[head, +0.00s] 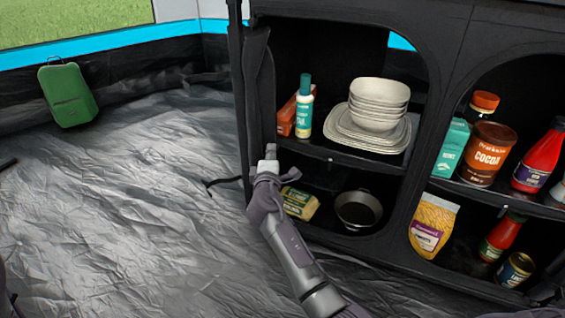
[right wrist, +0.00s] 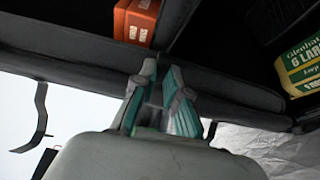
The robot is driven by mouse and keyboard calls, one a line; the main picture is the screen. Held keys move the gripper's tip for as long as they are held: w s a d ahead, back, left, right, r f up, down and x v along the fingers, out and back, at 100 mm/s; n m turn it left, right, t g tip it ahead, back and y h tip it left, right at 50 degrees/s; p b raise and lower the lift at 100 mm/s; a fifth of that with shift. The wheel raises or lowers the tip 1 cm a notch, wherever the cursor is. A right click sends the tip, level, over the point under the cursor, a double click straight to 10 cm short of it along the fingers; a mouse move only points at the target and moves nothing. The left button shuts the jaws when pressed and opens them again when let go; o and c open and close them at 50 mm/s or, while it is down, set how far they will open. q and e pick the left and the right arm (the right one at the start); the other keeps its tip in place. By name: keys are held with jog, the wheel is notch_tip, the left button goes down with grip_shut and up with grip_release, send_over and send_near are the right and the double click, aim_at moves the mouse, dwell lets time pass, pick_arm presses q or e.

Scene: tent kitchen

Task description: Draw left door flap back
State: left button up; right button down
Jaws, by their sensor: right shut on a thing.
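The left door flap (head: 258,85) is a dark, narrow gathered strip of fabric along the left edge of the cupboard's left opening. That opening stands uncovered, with its shelves showing. My right gripper (head: 268,155) is at the flap's lower part, beside the middle shelf. In the right wrist view, my right gripper (right wrist: 165,98) has its teal-padded fingers close together on dark fabric of the flap (right wrist: 235,90). The pinched part is hidden between the fingers. My left gripper is not in view.
White bowls (head: 379,100) on plates, a teal-and-white bottle (head: 304,108) and an orange box (head: 287,116) stand on the left shelf. Below are a yellow-green carton (head: 299,203) and a pan (head: 358,209).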

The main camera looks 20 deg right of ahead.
jog(key=shift+w+a, duration=0.8)
jog(key=shift+r, duration=0.1)
jog(key=c, duration=1.2)
grip_release()
jog(key=shift+w+a, duration=0.15)
jog(key=shift+s, duration=0.3)
jog(key=v, duration=0.7)
